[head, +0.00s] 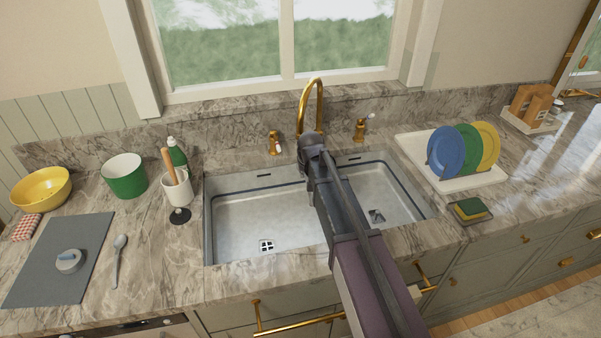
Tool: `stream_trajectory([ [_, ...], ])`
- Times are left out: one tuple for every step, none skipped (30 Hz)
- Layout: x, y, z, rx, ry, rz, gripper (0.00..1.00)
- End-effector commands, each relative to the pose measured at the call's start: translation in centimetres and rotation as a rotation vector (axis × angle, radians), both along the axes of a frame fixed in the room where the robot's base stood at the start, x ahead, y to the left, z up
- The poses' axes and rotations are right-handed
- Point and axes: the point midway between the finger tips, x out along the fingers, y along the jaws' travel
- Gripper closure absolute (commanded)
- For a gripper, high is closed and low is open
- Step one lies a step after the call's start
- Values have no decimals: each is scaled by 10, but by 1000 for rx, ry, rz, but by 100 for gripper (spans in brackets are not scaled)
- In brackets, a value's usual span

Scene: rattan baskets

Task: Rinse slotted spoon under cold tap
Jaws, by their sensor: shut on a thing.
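My arm reaches from the bottom right over the sink (255,222). My gripper (311,143) is at its far end, in front of the gold tap (313,97) and apparently close under its curved spout. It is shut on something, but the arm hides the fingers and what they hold. No slotted spoon can be made out in the gripper. A grey spoon (118,258) lies on the counter left of the sink; I cannot tell whether it has slots. Gold tap handles stand left (273,142) and right (361,127) of the spout. No running water can be made out.
A white utensil cup (177,191), green bottle (176,152), green pot (124,176), yellow bowl (41,190) and grey mat (45,278) are at left. A plate rack (415,148) with plates and a sponge (470,209) are at right. The window sill (230,103) is behind.

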Motion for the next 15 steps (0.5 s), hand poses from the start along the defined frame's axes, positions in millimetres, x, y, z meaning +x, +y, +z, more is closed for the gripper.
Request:
stream_trajectory([
  [0, 0, 0, 0, 0, 0, 100],
  [0, 0, 0, 0, 0, 0, 100],
  [0, 0, 0, 0, 0, 0, 100],
  [0, 0, 0, 0, 0, 0, 100],
  [0, 0, 0, 0, 0, 0, 100],
  [0, 0, 0, 0, 0, 0, 100],
  [0, 0, 0, 0, 0, 0, 100],
  [0, 1, 0, 0, 0, 1, 100],
  [0, 1, 0, 0, 0, 1, 100],
  [0, 1, 0, 0, 0, 1, 100],
  [0, 2, 0, 0, 0, 1, 100],
  [1, 3, 0, 0, 0, 1, 100],
  [1, 3, 0, 0, 0, 1, 100],
  [1, 4, 0, 0, 0, 1, 100],
  [1, 5, 0, -1, 0, 2, 100],
])
